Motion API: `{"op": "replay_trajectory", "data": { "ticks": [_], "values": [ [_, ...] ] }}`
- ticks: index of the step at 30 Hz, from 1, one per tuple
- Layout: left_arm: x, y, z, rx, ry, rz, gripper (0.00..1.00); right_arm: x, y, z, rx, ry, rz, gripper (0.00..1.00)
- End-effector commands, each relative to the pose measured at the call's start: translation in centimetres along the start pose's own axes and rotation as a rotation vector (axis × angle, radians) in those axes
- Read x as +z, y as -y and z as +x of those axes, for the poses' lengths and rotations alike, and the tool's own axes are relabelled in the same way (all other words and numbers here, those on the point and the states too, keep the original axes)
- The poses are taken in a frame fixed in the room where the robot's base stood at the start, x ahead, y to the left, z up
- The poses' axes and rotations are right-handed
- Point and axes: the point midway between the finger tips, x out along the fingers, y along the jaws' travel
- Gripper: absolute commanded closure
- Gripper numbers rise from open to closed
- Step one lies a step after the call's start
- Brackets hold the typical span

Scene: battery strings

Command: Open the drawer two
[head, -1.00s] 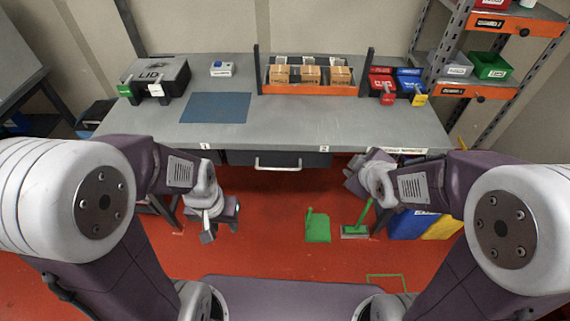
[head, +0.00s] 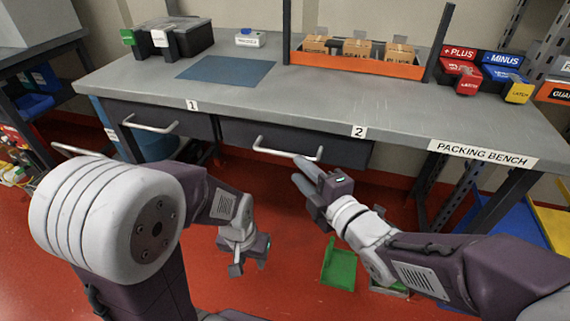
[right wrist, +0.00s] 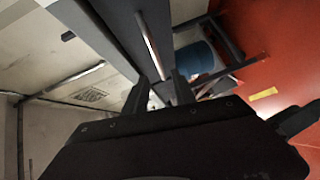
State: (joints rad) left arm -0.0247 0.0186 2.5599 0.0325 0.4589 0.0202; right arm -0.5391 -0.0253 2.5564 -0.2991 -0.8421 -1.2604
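Drawer two (head: 340,150) is a dark drawer under the bench's "2" label (head: 358,132), and it looks closed. Its silver bar handle (head: 287,154) runs across the front. My right gripper (head: 301,172) is beside the handle's right end, its fingers pointing toward it and spread apart. In the right wrist view a silver bar (right wrist: 150,45), probably this handle, reaches down close to the gap between the open fingers (right wrist: 160,92). I cannot tell whether they touch it. My left gripper (head: 249,265) hangs low in front of the bench, open and empty.
Drawer one (head: 200,125), with its own handle (head: 150,126), is to the left. The bench top (head: 290,98) holds a lidded case, blue mat, orange tray of boxes and coloured bins. A green dustpan (head: 340,268) is on the red floor below my right arm.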

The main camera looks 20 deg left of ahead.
Motion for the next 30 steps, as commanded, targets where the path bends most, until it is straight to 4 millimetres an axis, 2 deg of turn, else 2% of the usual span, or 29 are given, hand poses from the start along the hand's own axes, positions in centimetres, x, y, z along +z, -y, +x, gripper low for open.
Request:
{"op": "replay_trajectory", "data": {
  "ticks": [2, 9, 13, 18, 24, 25, 28, 30],
  "values": [
    [0.0, 0.0, 0.0, 0.000, 0.000, 0.000, 0.64, 0.0, -0.1, 0.7, -0.001, -0.001, 0.000, 0.68],
    [0.1, 0.0, 1.2, 0.000, 0.000, 0.000, 0.64, 0.0, 0.2, 5.6, 0.000, -0.001, 0.000, 0.68],
    [0.2, 0.0, 1.6, 0.000, 0.000, 0.000, 0.64, 0.1, 0.1, 7.7, 0.000, 0.001, 0.001, 0.68],
    [0.2, 0.0, 1.8, 0.000, 0.000, 0.000, 0.64, 0.1, 0.0, 8.9, 0.000, 0.001, 0.001, 0.68],
    [0.2, 0.0, 1.7, 0.000, 0.000, 0.000, 0.64, 0.1, -0.1, 9.0, -0.001, 0.002, 0.001, 0.68],
    [0.2, 0.0, 1.7, 0.000, 0.000, 0.000, 0.64, 0.1, -0.1, 9.0, -0.001, 0.002, 0.001, 0.71],
    [0.2, 0.0, 1.7, 0.000, 0.000, 0.000, 0.64, 0.1, -0.1, 9.0, -0.001, 0.002, 0.001, 0.99],
    [0.2, 0.0, 1.7, 0.000, 0.000, 0.000, 0.64, 0.1, -0.1, 9.0, -0.001, 0.002, 0.001, 1.00]
  ]
}}
